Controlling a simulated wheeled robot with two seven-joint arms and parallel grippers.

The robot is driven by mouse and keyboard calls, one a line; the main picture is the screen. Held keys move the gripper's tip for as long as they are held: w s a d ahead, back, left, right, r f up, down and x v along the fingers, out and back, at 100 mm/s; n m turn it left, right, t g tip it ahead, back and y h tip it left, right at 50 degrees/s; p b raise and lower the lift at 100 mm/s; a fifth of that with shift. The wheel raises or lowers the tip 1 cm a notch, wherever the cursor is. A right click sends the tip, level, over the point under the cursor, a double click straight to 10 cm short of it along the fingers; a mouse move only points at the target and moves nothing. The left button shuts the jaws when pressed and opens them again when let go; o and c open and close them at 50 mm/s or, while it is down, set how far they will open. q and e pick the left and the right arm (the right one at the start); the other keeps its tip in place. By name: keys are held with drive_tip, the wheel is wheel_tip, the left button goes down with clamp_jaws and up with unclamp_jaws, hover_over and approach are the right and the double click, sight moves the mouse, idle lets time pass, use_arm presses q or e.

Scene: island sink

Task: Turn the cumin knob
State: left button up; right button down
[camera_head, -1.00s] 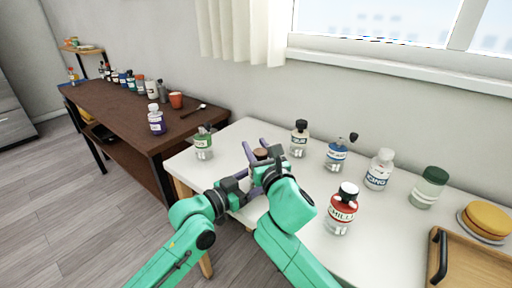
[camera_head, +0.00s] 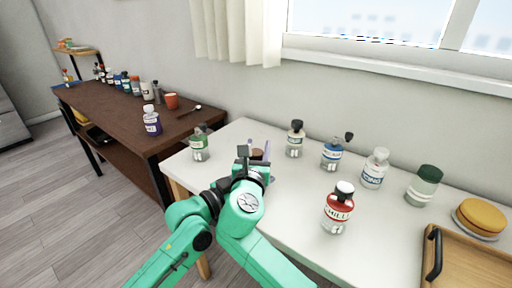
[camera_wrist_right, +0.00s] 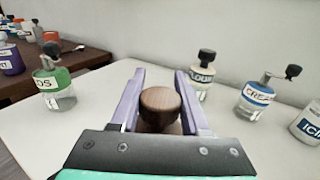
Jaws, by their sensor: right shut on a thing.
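A round brown wooden knob (camera_head: 257,154) stands near the front left edge of the white table. It fills the middle of the right wrist view (camera_wrist_right: 160,103), between the purple fingers of my right gripper (camera_wrist_right: 161,105). The right gripper (camera_head: 258,150) is shut on this knob, from above in the wrist view. The jar and label under the knob are hidden by the gripper, so I cannot read cumin on it. My left gripper (camera_head: 222,187) is low beside the right one; its fingers are hidden behind my right arm.
Around the knob stand a green-labelled jar (camera_head: 200,143), a flour jar (camera_head: 295,139), a blue-labelled jar with a crank (camera_head: 333,152), an icing jar (camera_head: 375,167) and a red chilli jar (camera_head: 338,208). A wooden tray (camera_head: 470,262) lies at right.

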drive_tip(key=shift+d+f+m+h, duration=0.1)
drive_tip(key=shift+m+h, duration=0.2)
drive_tip(key=shift+h, duration=0.1)
drive_tip(key=shift+c, duration=1.8)
unclamp_jaws()
drive_tip(key=shift+s, duration=0.15)
